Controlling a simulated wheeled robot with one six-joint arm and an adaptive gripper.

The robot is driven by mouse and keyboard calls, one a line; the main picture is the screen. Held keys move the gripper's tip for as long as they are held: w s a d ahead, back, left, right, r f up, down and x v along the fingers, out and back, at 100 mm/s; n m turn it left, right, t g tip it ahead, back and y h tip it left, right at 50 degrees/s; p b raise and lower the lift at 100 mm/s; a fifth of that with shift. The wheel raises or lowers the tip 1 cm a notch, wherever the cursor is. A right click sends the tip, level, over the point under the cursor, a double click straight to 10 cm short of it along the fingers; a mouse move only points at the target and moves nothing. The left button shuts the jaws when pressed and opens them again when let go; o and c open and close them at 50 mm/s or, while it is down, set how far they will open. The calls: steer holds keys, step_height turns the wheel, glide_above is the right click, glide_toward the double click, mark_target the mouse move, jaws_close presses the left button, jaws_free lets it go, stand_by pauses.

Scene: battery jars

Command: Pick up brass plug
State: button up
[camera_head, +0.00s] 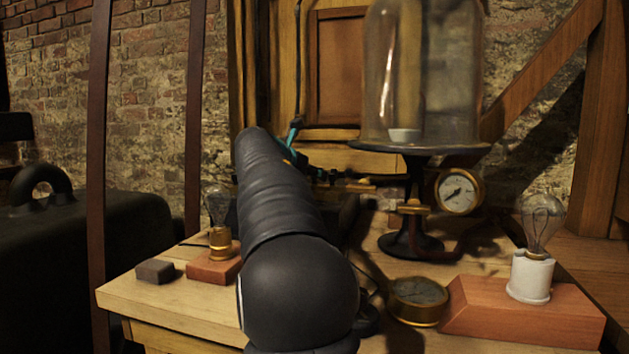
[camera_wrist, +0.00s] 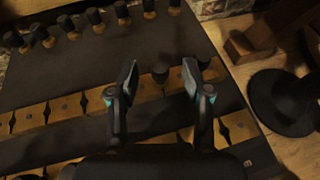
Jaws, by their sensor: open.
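My gripper (camera_wrist: 159,80) is open above the row.
Several dark knobs on brass bases (camera_wrist: 68,24) line the dark panel's far edge. A round black base (camera_wrist: 285,101) stands right of the panel. In the head view, a glass bell jar (camera_head: 424,75), a gauge (camera_head: 460,190) and a bulb on a red block (camera_head: 525,312) stand at the right.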

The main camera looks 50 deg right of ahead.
jaws_close()
step_height(320, 180, up, 11)
steer(key=a+p, duration=0.1)
steer(key=p, duration=0.3)
steer(key=s+a+b, duration=0.1)
steer(key=s+a, duration=0.1)
steer(key=a, duration=0.3)
steer(key=f+b, duration=0.2)
steer(key=s+f+b, duration=0.1)
steer(key=f+b, duration=0.1)
steer(key=f, duration=0.1)
steer(key=f+b, duration=0.2)
steer(key=f, duration=0.1)
steer(key=shift+s+a+f, duration=0.2)
steer(key=shift+a+f, duration=0.05)
steer(key=shift+a, duration=0.1)
